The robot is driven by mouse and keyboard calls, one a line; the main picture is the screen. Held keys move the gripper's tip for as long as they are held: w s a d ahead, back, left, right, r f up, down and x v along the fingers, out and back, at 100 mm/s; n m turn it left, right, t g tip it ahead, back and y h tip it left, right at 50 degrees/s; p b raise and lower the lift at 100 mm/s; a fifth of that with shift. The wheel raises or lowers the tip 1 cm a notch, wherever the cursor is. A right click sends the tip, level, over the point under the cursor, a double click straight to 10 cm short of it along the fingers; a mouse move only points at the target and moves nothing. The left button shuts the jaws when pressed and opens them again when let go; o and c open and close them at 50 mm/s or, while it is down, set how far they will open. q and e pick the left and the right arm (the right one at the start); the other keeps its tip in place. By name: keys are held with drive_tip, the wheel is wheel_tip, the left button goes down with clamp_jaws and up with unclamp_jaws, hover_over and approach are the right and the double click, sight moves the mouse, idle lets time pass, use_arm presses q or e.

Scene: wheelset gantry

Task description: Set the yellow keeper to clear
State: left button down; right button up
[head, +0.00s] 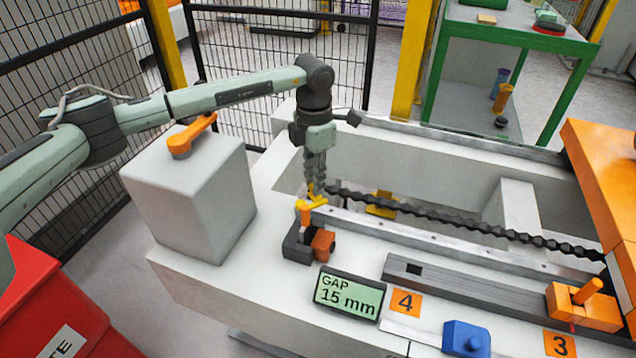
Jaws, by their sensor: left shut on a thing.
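My left gripper (314,182) reaches down from above at the middle of the picture. It is shut on the yellow keeper (316,201), at the top of a small dark bracket (296,244). The fingers hide part of the keeper, so I cannot tell its exact setting. An orange block (323,243) sits at the bracket's right side. My right gripper is not in view.
A display (349,294) reads "GAP 15 mm". A dark chain (440,217) runs right from near the gripper, past another yellow part (381,206). A grey box with an orange lever (192,136) stands left. An orange clamp (585,305) and blue block (466,338) lie right.

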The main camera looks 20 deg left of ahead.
use_arm(q)
drive_tip(key=n, duration=0.1)
drive_tip(key=a+n, duration=0.1)
drive_tip(key=n, duration=0.1)
drive_tip(key=shift+w, duration=0.2)
drive_tip(key=a+n, duration=0.1)
drive_tip(key=n, duration=0.1)
drive_tip(key=a+n, duration=0.1)
drive_tip(key=n, duration=0.1)
drive_tip(key=n+p, duration=0.1)
drive_tip(key=n, duration=0.2)
drive_tip(key=shift+s+a, duration=0.15)
drive_tip(key=shift+a, duration=0.25)
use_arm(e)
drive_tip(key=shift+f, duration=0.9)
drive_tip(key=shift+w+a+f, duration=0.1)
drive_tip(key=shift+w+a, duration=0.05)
use_arm(q)
drive_tip(key=c, duration=1.6)
unclamp_jaws()
drive_tip(key=shift+o, duration=0.9)
